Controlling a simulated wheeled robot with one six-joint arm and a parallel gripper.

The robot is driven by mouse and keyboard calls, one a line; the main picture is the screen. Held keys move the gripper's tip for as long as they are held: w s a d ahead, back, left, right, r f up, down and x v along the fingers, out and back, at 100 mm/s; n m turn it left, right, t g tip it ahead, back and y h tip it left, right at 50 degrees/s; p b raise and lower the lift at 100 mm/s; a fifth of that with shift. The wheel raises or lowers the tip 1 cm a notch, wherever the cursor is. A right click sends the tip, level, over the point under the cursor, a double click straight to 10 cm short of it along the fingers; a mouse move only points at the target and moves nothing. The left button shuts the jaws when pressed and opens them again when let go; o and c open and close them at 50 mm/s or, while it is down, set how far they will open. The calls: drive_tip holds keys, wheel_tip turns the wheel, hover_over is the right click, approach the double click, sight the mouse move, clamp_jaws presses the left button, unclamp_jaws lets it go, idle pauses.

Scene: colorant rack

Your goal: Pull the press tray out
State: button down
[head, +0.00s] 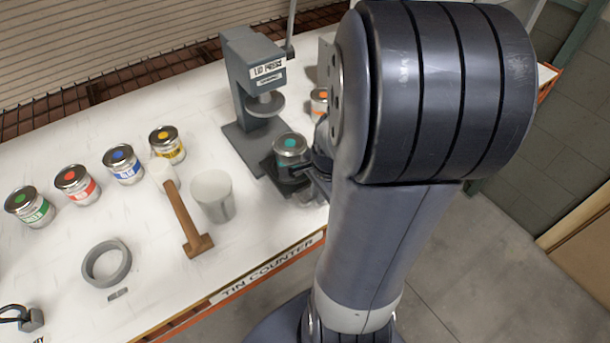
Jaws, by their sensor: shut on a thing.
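The grey lid press (252,82) stands on the white counter, with its round pressing plate (265,105) raised. The dark press tray (268,166) sticks out in front of the press base. A tin with a teal-marked lid (290,147) stands upright on the tray, in front of the pressing plate and not under it. My gripper (305,172) is at the tray's front right, low beside the tin, and is shut on the tray. My arm hides much of the gripper and the tray's right side.
Tins with green, red, blue and yellow labels (122,165) line the left. A mallet (185,218), a grey cup (212,196) and a grey ring (106,263) lie left of the tray. An orange-marked tin (319,103) stands behind my arm. The counter's front edge (265,272) is close.

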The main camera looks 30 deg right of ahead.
drive_tip(key=shift+s+d, duration=0.1)
drive_tip(key=shift+s, duration=1.85)
drive_tip(key=c, duration=1.5)
unclamp_jaws()
drive_tip(key=r, duration=0.3)
drive_tip(key=s+r, duration=0.1)
drive_tip(key=r, duration=0.3)
drive_tip(key=s+r+p, duration=0.1)
drive_tip(key=r, duration=0.2)
drive_tip(key=shift+r, duration=0.35)
